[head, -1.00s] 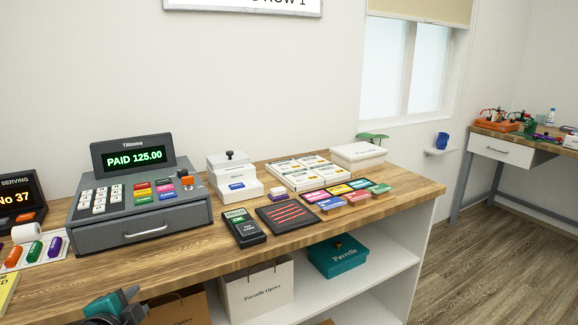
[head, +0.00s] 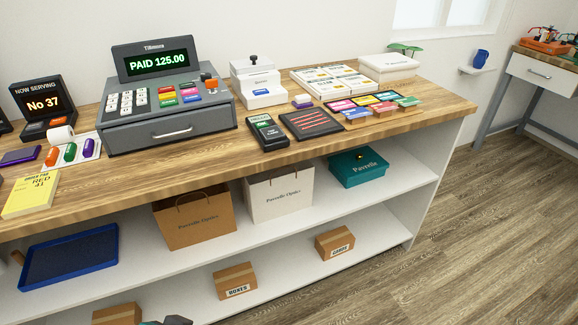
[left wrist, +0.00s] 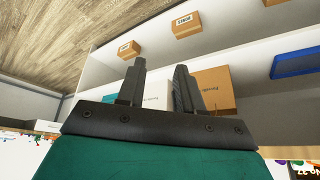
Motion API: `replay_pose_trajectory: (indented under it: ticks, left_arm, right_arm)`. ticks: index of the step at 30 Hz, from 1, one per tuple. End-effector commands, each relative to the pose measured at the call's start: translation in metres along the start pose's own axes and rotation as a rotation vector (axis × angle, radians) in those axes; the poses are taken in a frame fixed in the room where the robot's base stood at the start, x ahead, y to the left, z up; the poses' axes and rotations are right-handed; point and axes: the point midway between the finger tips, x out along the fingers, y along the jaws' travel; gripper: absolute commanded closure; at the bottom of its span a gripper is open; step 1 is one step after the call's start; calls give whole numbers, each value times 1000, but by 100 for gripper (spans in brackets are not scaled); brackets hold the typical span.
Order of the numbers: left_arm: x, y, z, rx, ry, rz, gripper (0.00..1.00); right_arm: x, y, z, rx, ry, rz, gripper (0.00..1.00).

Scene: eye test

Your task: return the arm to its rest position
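My left gripper (left wrist: 160,70) shows in the left wrist view with its two dark fingers apart and nothing between them. The shelves and bags lie beyond it, and that view is upside down. In the head view only a small teal and dark grey bit of my arm (head: 176,320) shows at the bottom edge, in front of the lower shelf. My right gripper is in neither view.
The wooden counter (head: 330,133) carries a cash register (head: 165,120) reading PAID 125.00, a card terminal (head: 267,132) and a dark tray (head: 310,124). Below stand a brown bag (head: 193,220), a cream bag (head: 280,198), a teal box (head: 358,168) and a blue tray (head: 70,257). Floor at right is clear.

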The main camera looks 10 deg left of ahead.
Motion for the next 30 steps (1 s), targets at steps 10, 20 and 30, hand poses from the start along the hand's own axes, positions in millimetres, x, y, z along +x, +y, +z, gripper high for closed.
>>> replay_pose_trajectory:
  ticks: [10, 20, 30]
  left_arm:
    - [57, 9, -11, 17, 287, 18, 65]
    - [75, 15, -12, 24, 485, 33, 65]
    - [76, 15, -12, 24, 490, 33, 65]
  right_arm:
    - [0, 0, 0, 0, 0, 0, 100]
    - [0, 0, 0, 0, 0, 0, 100]
    - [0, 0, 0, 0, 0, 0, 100]
